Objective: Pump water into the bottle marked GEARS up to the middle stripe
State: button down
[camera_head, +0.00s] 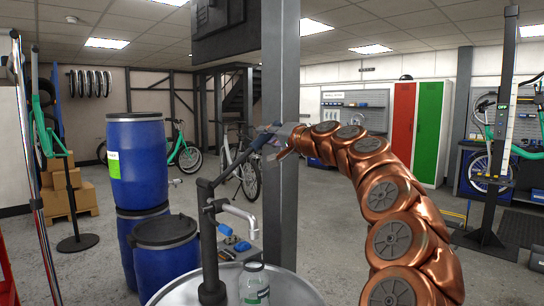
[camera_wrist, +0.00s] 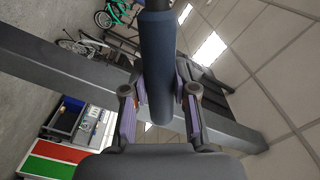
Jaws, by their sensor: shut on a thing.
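A hand pump (camera_head: 211,250) with a dark body stands on a pale round drum top (camera_head: 185,292). Its pale spout (camera_head: 240,213) bends down above a clear bottle (camera_head: 254,287) with a light cap area and a label too small to read. The bottle's lower part is cut off by the frame edge; I cannot tell its water level or stripes. The pump's lever (camera_head: 232,163) slopes up to the right to my gripper (camera_head: 274,138). In the wrist view, my gripper (camera_wrist: 159,98) has its purple-sided fingers around the dark blue handle grip (camera_wrist: 157,45), shut on it.
A grey post (camera_head: 280,200) stands close behind my gripper. Blue barrels (camera_head: 137,160) stand to the left of the pump. Small blue-topped items (camera_head: 241,247) sit behind the spout. Red and green lockers (camera_head: 416,120) and bikes are farther back; open floor lies between.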

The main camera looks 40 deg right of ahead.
jog(key=shift+s+a+r+n+b, duration=0.1)
jog(key=shift+a+r+n+b, duration=0.15)
jog(key=shift+a+r+n, duration=0.5)
jog(key=shift+s+a+r+n+b, duration=0.1)
jog(key=shift+a+r+n+b, duration=0.15)
jog(key=shift+a+r, duration=0.5)
jog(key=shift+d+r, duration=0.2)
jog(key=shift+d, duration=0.05)
jog(key=c, duration=0.9)
grip_release()
jog(key=shift+f, duration=0.1)
jog(key=s+d, duration=0.1)
jog(key=s, duration=1.1)
jog(key=shift+d, duration=0.35)
jog(key=shift+w, duration=0.1)
